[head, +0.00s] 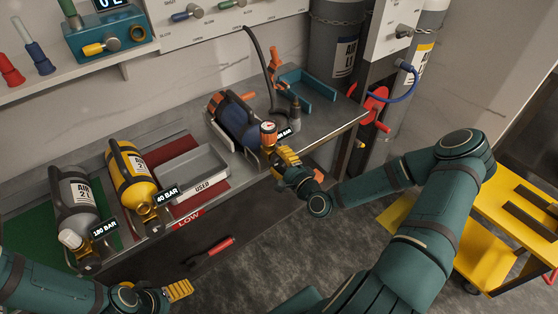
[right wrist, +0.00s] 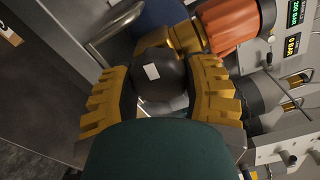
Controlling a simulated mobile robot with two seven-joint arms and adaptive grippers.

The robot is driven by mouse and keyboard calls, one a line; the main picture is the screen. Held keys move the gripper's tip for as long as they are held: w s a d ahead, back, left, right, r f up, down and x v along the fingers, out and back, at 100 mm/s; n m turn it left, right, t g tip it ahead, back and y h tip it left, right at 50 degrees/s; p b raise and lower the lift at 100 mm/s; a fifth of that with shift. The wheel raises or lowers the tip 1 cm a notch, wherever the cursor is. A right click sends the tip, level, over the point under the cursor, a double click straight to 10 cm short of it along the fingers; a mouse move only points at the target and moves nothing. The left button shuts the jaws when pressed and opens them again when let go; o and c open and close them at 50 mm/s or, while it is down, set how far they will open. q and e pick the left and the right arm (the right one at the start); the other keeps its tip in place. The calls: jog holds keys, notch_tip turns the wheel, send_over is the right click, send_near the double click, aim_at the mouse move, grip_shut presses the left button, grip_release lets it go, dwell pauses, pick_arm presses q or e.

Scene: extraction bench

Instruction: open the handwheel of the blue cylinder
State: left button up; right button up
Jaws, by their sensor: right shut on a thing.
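The blue cylinder (head: 238,122) lies in a cradle on the bench, its valve end toward me. An orange-rimmed gauge (head: 269,128) sits at its valve. My right gripper (head: 287,158) is at the valve end. In the right wrist view, its yellow fingers stand on both sides of the round black handwheel (right wrist: 160,75) with a white mark, shut on it. The brass valve body (right wrist: 186,36) and the orange gauge cover (right wrist: 230,22) show behind. In the head view my fingers hide the handwheel. My left gripper (head: 178,290) is low at the front, away from the cylinder; its jaw opening is unclear.
A yellow cylinder (head: 131,172) tagged 40 BAR and a grey cylinder (head: 75,198) tagged 180 BAR lie to the left. A grey tray (head: 222,160) marked USED sits between. A black hose (head: 262,62) hangs behind the blue cylinder. A yellow cart (head: 510,205) stands at right.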

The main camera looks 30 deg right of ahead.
jog(key=n, duration=0.4)
jog(key=shift+n+b, duration=0.3)
jog(key=n+b, duration=0.1)
jog(key=n, duration=0.2)
jog(key=shift+r+n, duration=0.1)
jog(key=shift+n, duration=0.3)
jog(key=n+b, duration=0.2)
jog(key=n, duration=0.4)
jog(key=shift+a+b, duration=0.1)
jog(key=shift+b, duration=0.25)
jog(key=n, duration=0.3)
jog(key=shift+a+r+n, duration=0.1)
jog(key=shift+r+n, duration=0.05)
jog(key=shift+n, duration=0.25)
jog(key=n, duration=0.5)
jog(key=shift+a+n, duration=0.1)
jog(key=shift+n, duration=0.2)
jog(key=n, duration=0.4)
jog(key=shift+a, duration=0.1)
jog(key=n, duration=0.5)
jog(key=shift+n, duration=2.3)
